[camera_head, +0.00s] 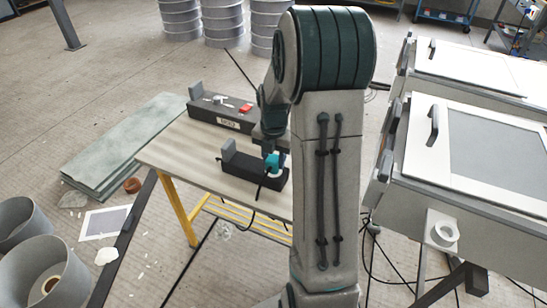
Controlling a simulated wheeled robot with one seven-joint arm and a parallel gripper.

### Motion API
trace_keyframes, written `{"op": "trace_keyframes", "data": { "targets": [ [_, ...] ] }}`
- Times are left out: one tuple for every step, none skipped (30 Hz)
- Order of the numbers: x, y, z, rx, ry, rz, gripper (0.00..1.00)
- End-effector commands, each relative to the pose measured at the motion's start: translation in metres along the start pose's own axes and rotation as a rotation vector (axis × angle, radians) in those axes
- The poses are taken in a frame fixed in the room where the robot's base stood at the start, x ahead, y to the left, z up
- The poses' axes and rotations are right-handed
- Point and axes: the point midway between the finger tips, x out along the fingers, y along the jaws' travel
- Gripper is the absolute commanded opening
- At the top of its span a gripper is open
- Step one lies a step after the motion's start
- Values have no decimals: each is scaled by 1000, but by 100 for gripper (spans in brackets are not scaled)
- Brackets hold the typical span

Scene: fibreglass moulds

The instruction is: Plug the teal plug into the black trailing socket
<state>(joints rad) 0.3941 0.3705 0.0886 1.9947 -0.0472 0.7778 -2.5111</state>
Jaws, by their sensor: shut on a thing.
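My gripper (271,151) points down over the table, partly hidden by my own arm. It is shut on the teal plug (273,163), which has a dark cable hanging from it. The plug is at a low black block (240,168) with a grey upright plate at its left end. I cannot tell whether the plug touches this block or is in it. A second, longer black block (205,113) stands farther back, with a pale label, a red part and small white pieces on top. I cannot tell which block is the trailing socket.
The table (170,150) has a wooden top and yellow legs; its left part is bare. Grey-white mould cabinets (480,150) stand close on the right. Green slabs (120,150) and grey tubs (50,285) lie left. Cables run over the floor.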

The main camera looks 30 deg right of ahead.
Motion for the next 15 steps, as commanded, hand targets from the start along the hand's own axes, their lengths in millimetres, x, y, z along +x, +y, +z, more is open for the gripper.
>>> {"op": "trace_keyframes", "data": {
  "targets": [
    [2, 0, 0, 0, 0, 0, 16],
    [2, 0, 0, 0, 0, 0, 16],
    [3, 0, 0, 0, 0, 0, 16],
    [4, 0, 0, 0, 0, 0, 16],
    [4, 0, 0, 0, 0, 0, 16],
    [5, 0, 0, 0, 0, 0, 16],
    [6, 0, 0, 0, 0, 0, 16],
    [6, 0, 0, 0, 0, 0, 16],
    [7, 0, 0, 0, 0, 0, 16],
    [7, 0, 0, 0, 0, 0, 42],
    [6, 0, 0, 0, 0, 0, 50],
    [6, 0, 0, 0, 0, 0, 61],
    [6, 0, 0, 0, 0, 0, 61],
    [6, 0, 0, 0, 0, 0, 61],
    [6, 0, 0, 0, 0, 0, 61]
  ]
}}
